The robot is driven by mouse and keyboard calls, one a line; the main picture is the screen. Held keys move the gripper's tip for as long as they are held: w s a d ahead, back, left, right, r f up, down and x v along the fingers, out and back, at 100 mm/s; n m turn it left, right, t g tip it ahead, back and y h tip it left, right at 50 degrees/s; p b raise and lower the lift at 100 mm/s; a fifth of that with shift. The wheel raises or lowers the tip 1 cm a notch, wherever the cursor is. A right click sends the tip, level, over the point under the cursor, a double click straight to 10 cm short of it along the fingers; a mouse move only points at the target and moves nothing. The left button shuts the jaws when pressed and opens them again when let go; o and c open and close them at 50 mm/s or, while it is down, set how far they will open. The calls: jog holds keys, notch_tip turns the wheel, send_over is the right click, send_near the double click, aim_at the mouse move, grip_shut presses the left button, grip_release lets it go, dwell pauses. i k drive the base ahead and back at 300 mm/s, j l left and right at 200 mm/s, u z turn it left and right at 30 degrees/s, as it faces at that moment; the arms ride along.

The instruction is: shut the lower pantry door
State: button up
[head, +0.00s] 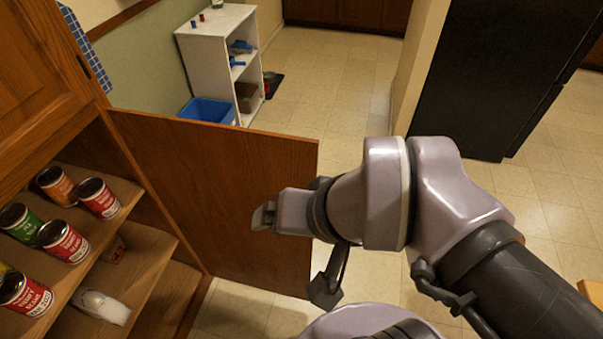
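The lower pantry door (215,195) is a flat brown wooden panel. It stands wide open, hinged at its left edge on the pantry frame and reaching right across the view. Shelves with cans show in the open pantry (150,245) on the left. My gripper (264,215) is in front of the door's right half, pointing left. I cannot tell whether it touches the panel. Its fingers show only as a small grey tip, so its opening is unclear. My wrist covers part of the door's right edge.
Several cans, such as a red one (98,198), stand on the upper shelf near its front. A white item (101,306) lies on the shelf below. A white shelf unit (207,60) and blue bin (208,111) stand behind the door. Tiled floor (335,90) is open beyond.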

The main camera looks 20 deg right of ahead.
aim_at(212, 179)
jog(key=i+l+z, duration=0.2)
jog(key=l+z, duration=0.25)
jog(key=i+l+z, duration=0.25)
jog(key=z, duration=0.15)
jog(key=i+l+z, duration=0.3)
jog(key=z, duration=0.15)
jog(key=i+u, duration=0.15)
jog(key=u, duration=0.3)
jog(key=i+u, duration=0.15)
jog(key=u, duration=0.3)
jog(key=i+l+u, duration=0.1)
jog(key=u, duration=0.35)
jog(key=i+l+u, duration=0.1)
jog(key=u, duration=0.3)
jog(key=l+u, duration=0.3)
jog(key=u, duration=0.15)
jog(key=i+l+u, duration=0.1)
jog(key=u, duration=0.35)
jog(key=i+l+u, duration=0.15)
jog(key=u, duration=0.35)
jog(key=i+l+u, duration=0.15)
jog(key=u, duration=0.3)
jog(key=l+u, duration=0.3)
jog(key=u, duration=0.2)
jog(key=k+j+u, duration=0.2)
jog(key=k, duration=0.25)
